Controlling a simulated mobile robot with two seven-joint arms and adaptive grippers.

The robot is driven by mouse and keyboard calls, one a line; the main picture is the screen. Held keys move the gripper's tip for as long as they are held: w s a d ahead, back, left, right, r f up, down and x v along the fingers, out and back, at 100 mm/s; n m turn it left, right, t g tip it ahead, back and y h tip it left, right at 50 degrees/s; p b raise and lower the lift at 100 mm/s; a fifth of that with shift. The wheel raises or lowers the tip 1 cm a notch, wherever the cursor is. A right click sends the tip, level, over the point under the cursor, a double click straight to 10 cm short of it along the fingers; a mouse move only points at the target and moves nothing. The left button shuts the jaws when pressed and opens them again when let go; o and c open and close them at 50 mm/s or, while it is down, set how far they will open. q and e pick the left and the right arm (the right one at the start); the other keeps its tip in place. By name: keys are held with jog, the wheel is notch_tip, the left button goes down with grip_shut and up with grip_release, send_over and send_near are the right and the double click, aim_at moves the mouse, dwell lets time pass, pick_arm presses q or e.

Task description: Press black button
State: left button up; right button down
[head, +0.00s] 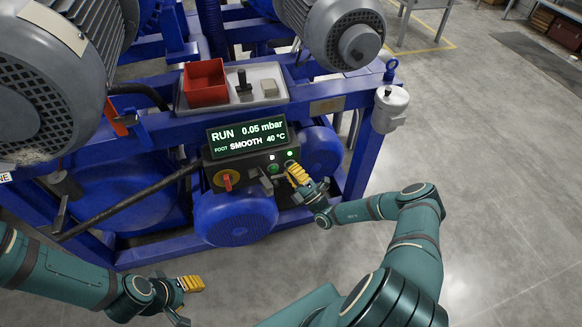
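The dark control box (245,168) on the blue machine has a lit display (247,136) reading RUN, 0.05 mbar, SMOOTH, 40 °C. Below the display are a red knob on a yellow disc (227,180), a green button (273,169) and small white lights. I cannot make out a black button clearly; my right gripper covers part of the box's right side. My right gripper (282,178) is at that side, its fingers apart; whether it touches the box is unclear. My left gripper (186,301) is open and empty at the bottom left, away from the box.
A tray (220,103) above the display holds a red bin (205,83), a black upright piece (243,83) and a beige block (269,88). Blue frame bars and large grey motors (335,30) surround the box.

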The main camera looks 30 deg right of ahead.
jog(key=shift+s+a, duration=0.2)
jog(key=shift+s, duration=0.6)
jog(key=shift+s+a+p, duration=0.2)
jog(key=shift+s+p, duration=0.15)
jog(key=shift+s, duration=0.45)
jog(key=shift+s+a+p, duration=0.2)
jog(key=shift+s+p, duration=0.15)
jog(key=shift+s, duration=0.5)
jog(key=shift+s+a+p, duration=0.2)
jog(key=shift+s+p, duration=0.15)
jog(key=shift+s, duration=0.45)
